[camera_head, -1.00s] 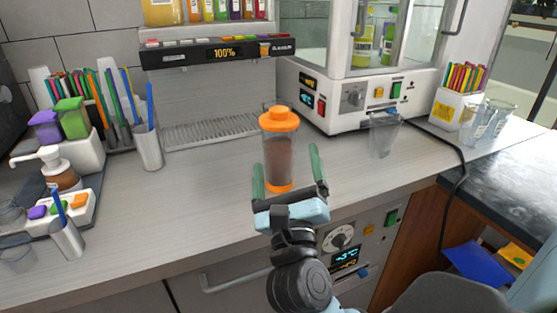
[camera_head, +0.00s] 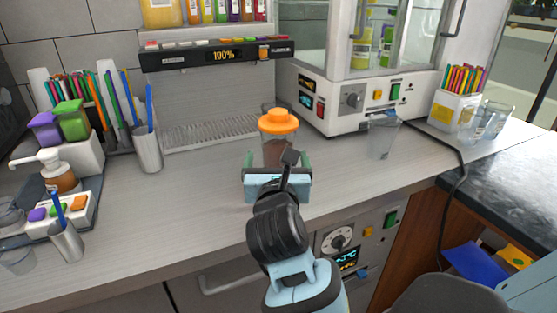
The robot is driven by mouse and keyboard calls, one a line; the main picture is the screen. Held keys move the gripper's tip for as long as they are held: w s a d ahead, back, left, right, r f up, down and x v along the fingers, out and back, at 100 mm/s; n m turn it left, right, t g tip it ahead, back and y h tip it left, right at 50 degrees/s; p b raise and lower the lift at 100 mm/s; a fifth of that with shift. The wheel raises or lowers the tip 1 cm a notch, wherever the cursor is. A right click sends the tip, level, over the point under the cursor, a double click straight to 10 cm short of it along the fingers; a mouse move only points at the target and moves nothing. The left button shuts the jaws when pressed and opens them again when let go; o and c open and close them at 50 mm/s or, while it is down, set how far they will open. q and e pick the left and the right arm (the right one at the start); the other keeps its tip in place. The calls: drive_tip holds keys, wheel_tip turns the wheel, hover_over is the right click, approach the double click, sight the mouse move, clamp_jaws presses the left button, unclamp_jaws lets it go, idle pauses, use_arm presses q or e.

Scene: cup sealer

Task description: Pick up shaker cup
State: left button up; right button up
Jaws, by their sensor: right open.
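The shaker cup (camera_head: 278,125) stands upright on the grey counter, with an orange lid and a dark translucent body. Its lower part is hidden behind my right gripper. My right gripper (camera_head: 277,161) is open, with its green fingers on the left and right sides of the cup's lower body. I cannot tell whether the fingers touch the cup. My left gripper is not in view.
A clear cup (camera_head: 382,136) stands to the right on the counter (camera_head: 190,190). A metal holder with straws (camera_head: 148,148) is at the left. The dispenser (camera_head: 215,55) and the white sealing machine (camera_head: 350,98) stand behind. The counter left of the shaker is clear.

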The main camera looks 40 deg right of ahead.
drive_tip(key=shift+x, duration=2.6)
drive_tip(key=shift+s+d+f, duration=0.1)
drive_tip(key=shift+s+f, duration=0.05)
drive_tip(key=shift+s, duration=0.05)
drive_tip(key=c, duration=1.4)
